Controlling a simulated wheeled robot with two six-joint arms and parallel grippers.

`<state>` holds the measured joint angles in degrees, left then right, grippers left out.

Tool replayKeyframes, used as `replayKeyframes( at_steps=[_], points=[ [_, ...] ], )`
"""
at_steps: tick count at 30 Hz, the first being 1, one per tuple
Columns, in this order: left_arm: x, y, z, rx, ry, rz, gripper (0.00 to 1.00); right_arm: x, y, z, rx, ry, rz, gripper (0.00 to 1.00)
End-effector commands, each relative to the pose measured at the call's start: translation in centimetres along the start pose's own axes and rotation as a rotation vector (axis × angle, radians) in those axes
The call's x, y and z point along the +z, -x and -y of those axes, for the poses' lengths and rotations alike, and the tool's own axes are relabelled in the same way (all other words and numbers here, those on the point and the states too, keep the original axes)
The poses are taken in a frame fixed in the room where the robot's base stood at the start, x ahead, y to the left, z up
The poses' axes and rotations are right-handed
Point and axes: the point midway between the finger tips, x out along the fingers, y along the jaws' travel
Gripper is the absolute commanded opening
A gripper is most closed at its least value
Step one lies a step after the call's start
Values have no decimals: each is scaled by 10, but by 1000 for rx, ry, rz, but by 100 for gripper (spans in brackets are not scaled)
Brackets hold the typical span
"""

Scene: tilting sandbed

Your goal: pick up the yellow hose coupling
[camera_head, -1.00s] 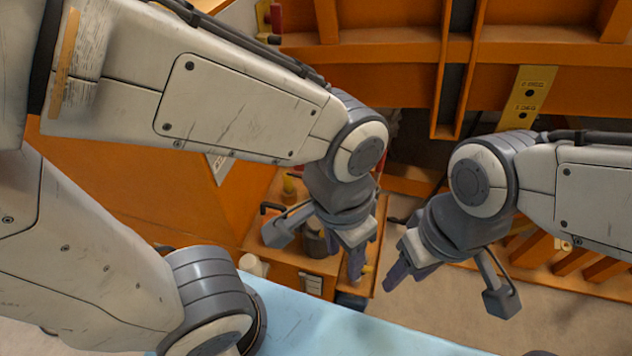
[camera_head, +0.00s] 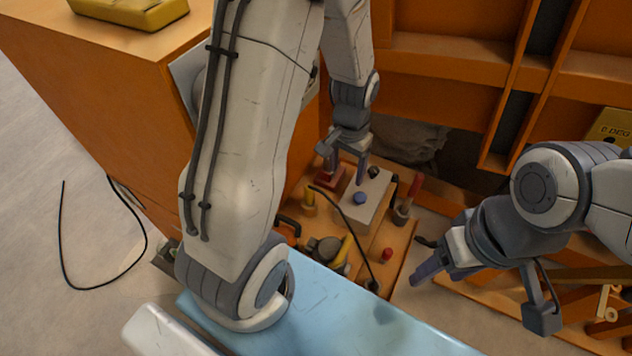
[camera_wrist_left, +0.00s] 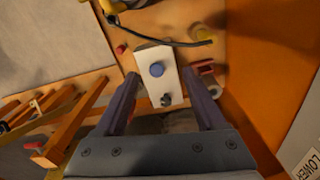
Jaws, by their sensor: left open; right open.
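A second, curved yellow piece (camera_head: 343,250) lies nearer, beside a grey round part. I cannot tell for certain which of the two is the hose coupling. My left gripper (camera_head: 345,170) is open, pointing down at the white box's far end, to the right of and beyond the cylinder. In the left wrist view its fingers (camera_wrist_left: 160,77) show on either side of the box, empty. My right gripper (camera_head: 422,262) is open and empty, right of the surface.
The white box (camera_head: 367,210) carries a blue knob (camera_head: 360,198) and a dark knob. A black hose (camera_head: 345,225) crosses the surface. Red parts (camera_head: 386,255) stand around it. An orange cabinet (camera_head: 120,110) is at left, a pale blue surface (camera_head: 340,310) in front.

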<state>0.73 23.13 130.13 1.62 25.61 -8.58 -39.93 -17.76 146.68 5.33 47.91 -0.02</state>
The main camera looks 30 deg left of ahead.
Motion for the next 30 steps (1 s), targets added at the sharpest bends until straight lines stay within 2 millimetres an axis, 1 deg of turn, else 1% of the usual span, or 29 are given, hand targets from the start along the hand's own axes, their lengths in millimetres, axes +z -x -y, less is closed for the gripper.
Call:
replayKeyframes(
  at_steps=[1, 3, 6, 9, 12, 18, 21, 26, 30],
  points=[
    [-2, -21, 29, -2, 64, 16, 72, 0, 2, 0, 0, 0, 0, 66],
    [-3, -43, 60, -6, 123, 18, 72, 0, 3, 0, 0, 0, 0, 66],
    [1, -67, 92, -10, 181, 20, 72, 0, 4, 0, 0, 0, 0, 66],
    [5, -82, 110, -11, 215, 21, 72, 0, 4, 0, 0, 0, 0, 66],
    [8, -96, 117, -11, 227, 23, 72, 0, 4, 0, 0, 0, 0, 66],
    [8, -126, 118, -11, 229, 22, 72, 0, 6, 0, 0, 0, 0, 66],
    [8, -136, 118, -12, 229, 21, 72, 0, 6, 0, 0, 0, 0, 66],
    [8, -146, 117, -11, 228, 22, 72, 0, 8, 1, 0, 0, 0, 66],
    [7, -165, 115, -11, 229, 24, 72, -1, 14, 1, 0, 0, 0, 66]
  ],
)
